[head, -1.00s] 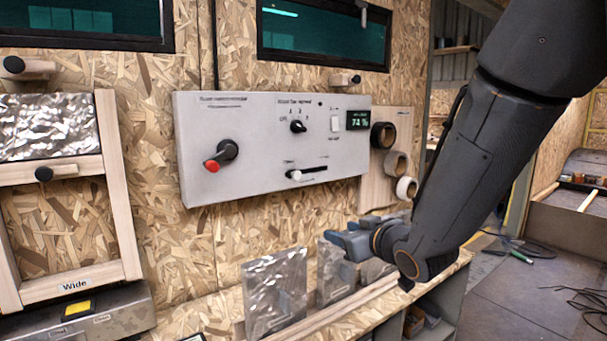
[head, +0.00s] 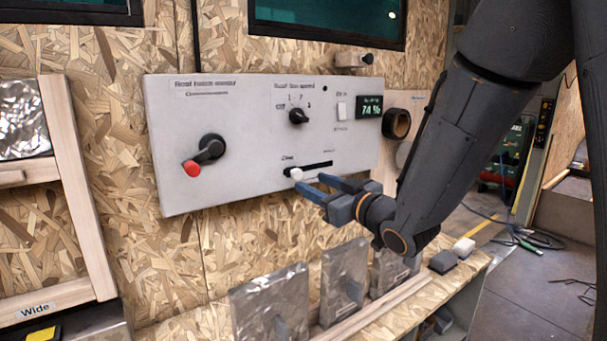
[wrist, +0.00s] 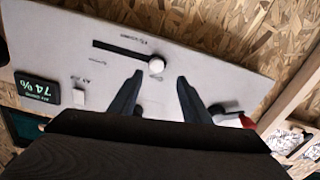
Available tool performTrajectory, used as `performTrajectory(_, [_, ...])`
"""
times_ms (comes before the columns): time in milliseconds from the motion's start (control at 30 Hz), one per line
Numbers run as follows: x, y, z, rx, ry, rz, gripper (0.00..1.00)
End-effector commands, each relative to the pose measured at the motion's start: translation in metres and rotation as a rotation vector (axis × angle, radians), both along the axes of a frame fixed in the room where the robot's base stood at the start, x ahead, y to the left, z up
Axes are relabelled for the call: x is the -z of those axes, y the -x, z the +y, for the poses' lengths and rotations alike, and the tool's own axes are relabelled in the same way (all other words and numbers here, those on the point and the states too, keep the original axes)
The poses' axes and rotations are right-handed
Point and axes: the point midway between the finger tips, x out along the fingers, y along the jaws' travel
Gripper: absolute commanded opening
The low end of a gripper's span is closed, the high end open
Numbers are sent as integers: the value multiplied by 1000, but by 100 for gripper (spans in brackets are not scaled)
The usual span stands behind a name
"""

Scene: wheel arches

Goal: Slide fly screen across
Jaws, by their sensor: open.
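The fly screen slider is a small white knob (head: 296,173) at the left end of a dark horizontal slot (head: 318,168), low on a grey control panel (head: 240,185). In the wrist view the knob (wrist: 156,66) shows just beyond and between my fingertips, at one end of the slot (wrist: 118,48). My gripper (head: 316,188) is open and empty, its two blue-grey fingers pointing at the panel just right of the knob. In the wrist view my gripper (wrist: 160,76) has a finger on each side of the knob's line. I cannot tell whether a finger touches it.
The panel also bears a red-tipped crank (head: 205,155), a rotary dial (head: 298,116), a white switch (head: 342,110) and a display (head: 370,106) reading 74 %. Foil-covered blocks (head: 270,305) stand on a wooden shelf below.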

Motion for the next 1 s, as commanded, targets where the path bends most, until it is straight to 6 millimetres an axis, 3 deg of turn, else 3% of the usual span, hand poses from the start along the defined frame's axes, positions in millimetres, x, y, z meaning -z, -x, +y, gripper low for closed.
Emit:
performTrajectory(400, [-1, -50, 24, 14, 0, 1, 43])
performTrajectory(800, [0, -58, 31, 12, 1, 1, 43])
performTrajectory(867, [0, -58, 31, 12, 1, 1, 37])
performTrajectory(1000, [0, -58, 31, 11, 1, 1, 13])
